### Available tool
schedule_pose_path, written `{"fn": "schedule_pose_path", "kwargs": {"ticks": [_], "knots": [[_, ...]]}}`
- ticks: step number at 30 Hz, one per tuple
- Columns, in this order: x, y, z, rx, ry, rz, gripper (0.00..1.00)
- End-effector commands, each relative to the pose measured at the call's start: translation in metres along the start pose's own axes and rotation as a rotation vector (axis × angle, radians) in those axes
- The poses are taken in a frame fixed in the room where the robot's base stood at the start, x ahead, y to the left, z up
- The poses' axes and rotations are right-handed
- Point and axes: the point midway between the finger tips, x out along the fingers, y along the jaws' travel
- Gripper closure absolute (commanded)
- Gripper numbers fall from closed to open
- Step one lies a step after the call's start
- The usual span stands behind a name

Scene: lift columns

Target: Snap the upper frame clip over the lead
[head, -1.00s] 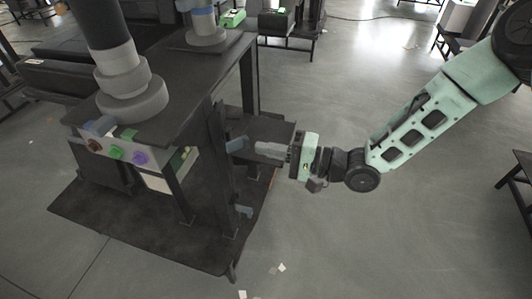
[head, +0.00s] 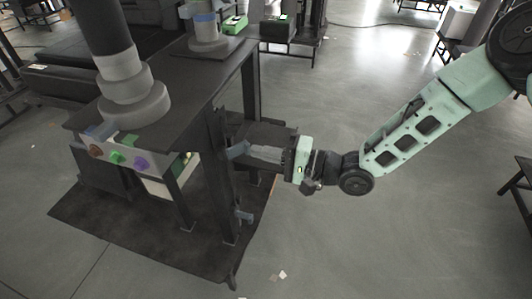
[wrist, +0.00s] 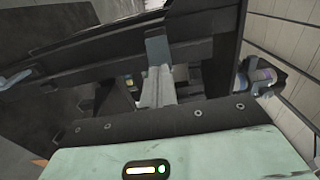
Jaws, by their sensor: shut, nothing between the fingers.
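The upper frame clip (head: 238,149) is a small blue-grey piece on the dark bench leg, in the middle of the head view. A similar lower clip (head: 243,216) sits further down that leg. My gripper (head: 253,152) is shut and empty, its pale fingers level with the upper clip and very close to its right side. In the wrist view, my shut fingers (wrist: 156,86) point at a blue-grey clip (wrist: 157,48) on a dark bar; the tips overlap it, so I cannot tell whether they touch. I cannot make out the lead.
The dark bench (head: 185,85) carries round lift columns (head: 135,103). A panel with coloured knobs (head: 118,152) is on its front left. A dark shelf (head: 270,132) lies just behind my gripper. Open floor (head: 400,225) is to the right.

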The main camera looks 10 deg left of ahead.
Motion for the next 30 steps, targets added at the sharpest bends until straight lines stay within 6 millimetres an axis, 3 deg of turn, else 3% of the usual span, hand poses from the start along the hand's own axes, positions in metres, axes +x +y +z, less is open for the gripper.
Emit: {"fn": "schedule_pose_path", "kwargs": {"ticks": [11, 30], "knots": [[-0.002, -0.001, 0.003, 0.002, -0.005, 0.000, 1.00], [-0.051, -0.001, 0.001, 0.001, -0.003, 0.001, 1.00]]}}
